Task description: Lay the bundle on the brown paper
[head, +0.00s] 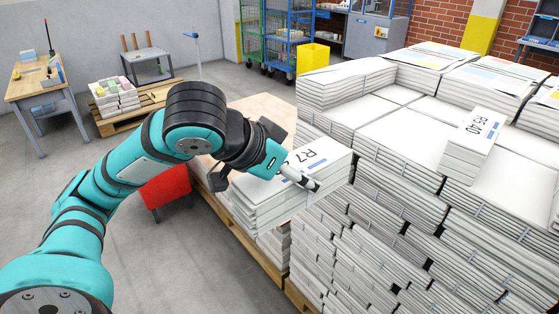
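A thick white bundle marked R7 (318,160) is at the centre of the head view, at the left side of the tall newspaper stack. My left gripper (298,178) is over the top of this bundle, and the arm hides part of it. I cannot tell whether its fingers grip the bundle or how far apart they are. I cannot tell whether the bundle rests on the papers below it or is held up. The brown paper (268,112) shows as a tan sheet on the pallet behind and left of the bundle. My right gripper is not in view.
The tall newspaper stack (380,250) fills the right, with a smaller bundle marked R5 (474,140) on top. A red box (166,188) stands left of the pallet. A workbench (36,85) and a small pallet (135,110) are farther back. Grey floor is clear at left.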

